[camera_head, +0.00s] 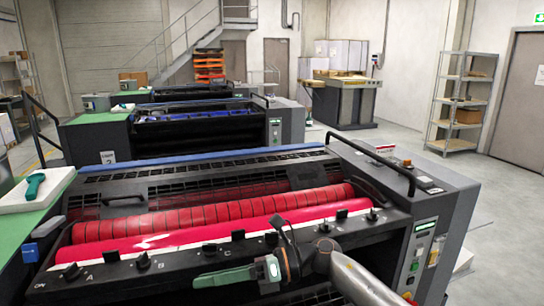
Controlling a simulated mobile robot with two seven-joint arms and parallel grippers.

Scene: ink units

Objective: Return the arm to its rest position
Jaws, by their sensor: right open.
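My right arm comes in from the lower right, and my right gripper (262,270) is over the front panel of the nearest press (130,272). The gripper is open, and I see nothing held in it. A dull green, long part extends left from the gripper's end; I cannot tell whether it is a finger or something beyond it. A dark part of the wrist or a cable rises behind it. The red ink rollers (215,215) lie just behind the gripper. My left arm and left gripper are not in view.
A green-handled tool (35,186) lies on a white tray (50,197) at the left. A black rail (370,150) arches over the press's right side. Black knobs line the front panel. More presses (205,128) stand behind; shelving (462,100) is far right. Open floor lies right.

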